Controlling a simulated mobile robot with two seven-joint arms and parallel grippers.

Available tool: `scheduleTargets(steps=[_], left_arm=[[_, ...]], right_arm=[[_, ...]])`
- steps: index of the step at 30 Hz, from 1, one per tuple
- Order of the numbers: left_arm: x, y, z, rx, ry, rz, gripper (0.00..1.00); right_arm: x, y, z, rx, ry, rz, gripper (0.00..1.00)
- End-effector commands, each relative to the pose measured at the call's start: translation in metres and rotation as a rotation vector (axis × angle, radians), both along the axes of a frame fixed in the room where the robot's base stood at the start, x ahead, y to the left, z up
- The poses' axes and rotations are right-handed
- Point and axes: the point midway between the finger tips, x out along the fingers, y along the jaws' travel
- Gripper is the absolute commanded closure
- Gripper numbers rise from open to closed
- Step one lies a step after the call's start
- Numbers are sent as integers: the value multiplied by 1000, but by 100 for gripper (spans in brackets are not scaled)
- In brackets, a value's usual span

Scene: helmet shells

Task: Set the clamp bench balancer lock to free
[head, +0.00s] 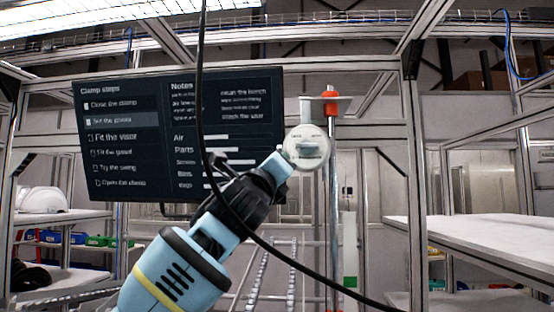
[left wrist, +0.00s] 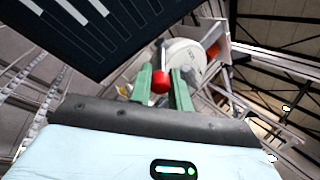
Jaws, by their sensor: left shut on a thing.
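The balancer is a round white disc (head: 308,138) hanging under a small bracket at a vertical pole. It also shows in the left wrist view (left wrist: 186,54). A red ball knob (left wrist: 160,83), seemingly the balancer's lock, sits between the two green fingers of my left gripper (left wrist: 161,76). The gripper is shut on this knob. In the head view my left gripper (head: 297,153) reaches up from the lower left to the front of the disc, and the knob is hidden there. I cannot read the lock's setting. My right gripper is not in view.
A dark screen (head: 150,135) with clamp steps hangs behind my left arm. A black cable (head: 201,90) loops in front of the arm. An orange-red collar (head: 330,103) is on the pole. A white table (head: 490,245) stands right; a shelf with white helmet shells (head: 40,199) stands left.

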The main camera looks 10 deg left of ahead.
Motion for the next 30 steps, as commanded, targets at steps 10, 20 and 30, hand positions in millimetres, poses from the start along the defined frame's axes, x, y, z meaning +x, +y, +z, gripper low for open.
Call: scheduleTargets(steps=[10, 20, 30], left_arm=[[7, 0, -8, 0, -123, 0, 100], [7, 0, -8, 0, -159, 0, 100], [7, 0, -8, -1, -160, 1, 77]], right_arm=[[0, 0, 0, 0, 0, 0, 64], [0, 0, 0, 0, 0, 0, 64], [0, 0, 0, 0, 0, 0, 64]])
